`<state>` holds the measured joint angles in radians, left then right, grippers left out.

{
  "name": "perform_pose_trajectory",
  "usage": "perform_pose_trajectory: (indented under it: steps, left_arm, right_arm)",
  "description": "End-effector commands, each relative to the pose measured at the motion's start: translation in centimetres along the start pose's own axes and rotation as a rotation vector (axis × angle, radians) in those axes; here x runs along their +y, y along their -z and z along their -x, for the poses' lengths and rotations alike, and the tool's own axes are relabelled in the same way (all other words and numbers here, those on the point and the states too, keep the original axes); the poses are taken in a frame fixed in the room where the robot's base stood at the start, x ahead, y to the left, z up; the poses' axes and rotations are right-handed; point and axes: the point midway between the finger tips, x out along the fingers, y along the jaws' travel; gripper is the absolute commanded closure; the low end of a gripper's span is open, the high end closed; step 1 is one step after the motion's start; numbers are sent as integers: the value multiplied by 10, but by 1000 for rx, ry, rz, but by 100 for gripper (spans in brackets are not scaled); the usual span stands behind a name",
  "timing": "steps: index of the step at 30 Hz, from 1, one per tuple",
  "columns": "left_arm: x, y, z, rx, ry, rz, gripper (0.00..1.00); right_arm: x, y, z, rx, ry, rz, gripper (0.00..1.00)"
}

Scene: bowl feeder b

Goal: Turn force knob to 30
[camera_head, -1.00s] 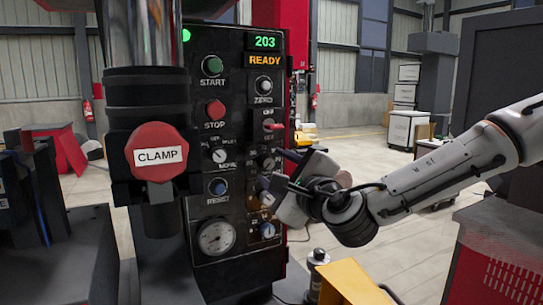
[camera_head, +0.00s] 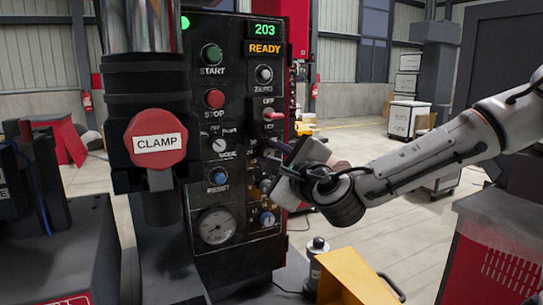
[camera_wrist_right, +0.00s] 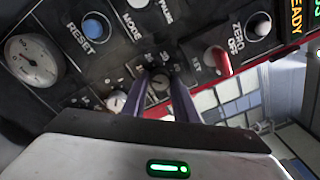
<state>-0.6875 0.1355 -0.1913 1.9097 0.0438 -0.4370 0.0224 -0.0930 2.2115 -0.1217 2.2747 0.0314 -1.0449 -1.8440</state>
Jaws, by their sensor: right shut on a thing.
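The force knob (camera_wrist_right: 159,86) is a small round knob on the black control panel, with a numbered scale around it. In the right wrist view it sits between the two fingers of my right gripper (camera_wrist_right: 163,92), which is shut on it. The numbers are too small and tilted to read the setting. In the head view my right gripper (camera_head: 275,157) reaches the panel's right column from the right, below the red switch, and hides this knob. My left gripper is not in view.
A red switch (camera_head: 273,115) is just above the gripper, and a white knob (camera_wrist_right: 117,101) is just beside it. A blue knob (camera_head: 267,219) and a gauge (camera_head: 217,226) are lower. A red CLAMP knob (camera_head: 156,138) stands left. A yellow block (camera_head: 350,278) is below my arm.

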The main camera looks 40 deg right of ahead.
Motion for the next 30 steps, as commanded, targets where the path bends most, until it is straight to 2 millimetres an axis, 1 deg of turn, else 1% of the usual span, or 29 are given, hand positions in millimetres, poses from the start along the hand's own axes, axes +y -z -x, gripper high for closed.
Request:
perform_pose_trajectory:
  steps: [5,11,17,30]
  left_arm:
    - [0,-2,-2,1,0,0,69]
    - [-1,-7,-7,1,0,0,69]
    - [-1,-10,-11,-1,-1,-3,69]
    - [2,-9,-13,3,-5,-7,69]
  right_arm:
    - [0,1,0,2,-1,-56,96]
    - [1,0,0,5,-6,-187,96]
    - [0,0,0,10,-15,-369,96]
    - [-1,-1,0,24,-33,-789,96]
